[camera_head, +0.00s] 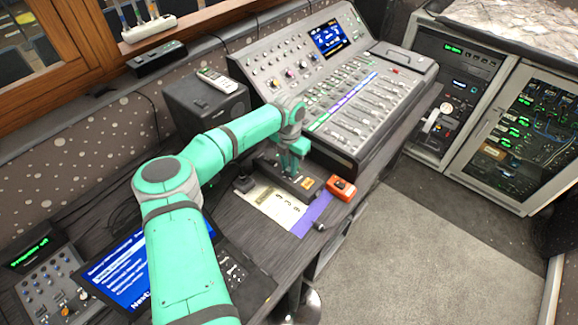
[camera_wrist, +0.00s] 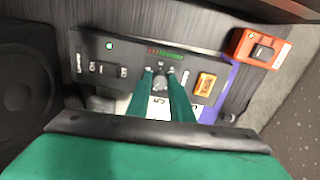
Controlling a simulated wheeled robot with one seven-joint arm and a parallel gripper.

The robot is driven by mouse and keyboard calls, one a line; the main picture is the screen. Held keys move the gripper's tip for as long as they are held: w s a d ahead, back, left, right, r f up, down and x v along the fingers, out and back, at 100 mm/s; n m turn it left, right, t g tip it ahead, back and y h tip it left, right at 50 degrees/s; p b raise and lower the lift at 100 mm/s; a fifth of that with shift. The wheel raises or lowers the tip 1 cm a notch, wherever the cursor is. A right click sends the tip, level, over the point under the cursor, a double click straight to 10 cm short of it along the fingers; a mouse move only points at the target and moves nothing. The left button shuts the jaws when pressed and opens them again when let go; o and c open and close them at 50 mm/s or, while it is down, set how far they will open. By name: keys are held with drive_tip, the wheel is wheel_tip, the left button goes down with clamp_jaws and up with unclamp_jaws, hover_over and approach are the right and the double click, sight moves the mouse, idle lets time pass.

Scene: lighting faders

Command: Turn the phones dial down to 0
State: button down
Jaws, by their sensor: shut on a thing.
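The phones dial is a small grey knob (camera_wrist: 159,84) on a dark control box, seen in the wrist view between my fingertips. My gripper (camera_wrist: 160,76) is shut on this knob, one green finger on each side. The dark box (camera_wrist: 135,66) carries a small row of coloured lights above the knob, a switch at left and an orange button (camera_wrist: 205,84) at right. In the head view my gripper (camera_head: 292,165) is over the same box (camera_head: 305,186), and the knob is hidden there. The dial's pointer and scale are too small to read.
An orange-red switch box (camera_head: 341,188) stands just right of the dark box. A large fader console (camera_head: 350,145) rises behind it, and a black speaker (camera_head: 190,105) stands to the left. Papers (camera_head: 262,203) and a purple strip (camera_head: 311,215) lie in front.

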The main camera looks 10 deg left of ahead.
drive_tip(key=n, duration=0.4)
drive_tip(key=shift+n, duration=0.3)
drive_tip(key=n, duration=0.3)
drive_tip(key=shift+n, duration=0.3)
drive_tip(key=n, duration=0.4)
drive_tip(key=shift+n, duration=0.3)
drive_tip(key=n, duration=0.4)
drive_tip(key=shift+n, duration=0.3)
drive_tip(key=c, duration=1.6)
unclamp_jaws()
drive_tip(key=shift+o, duration=0.2)
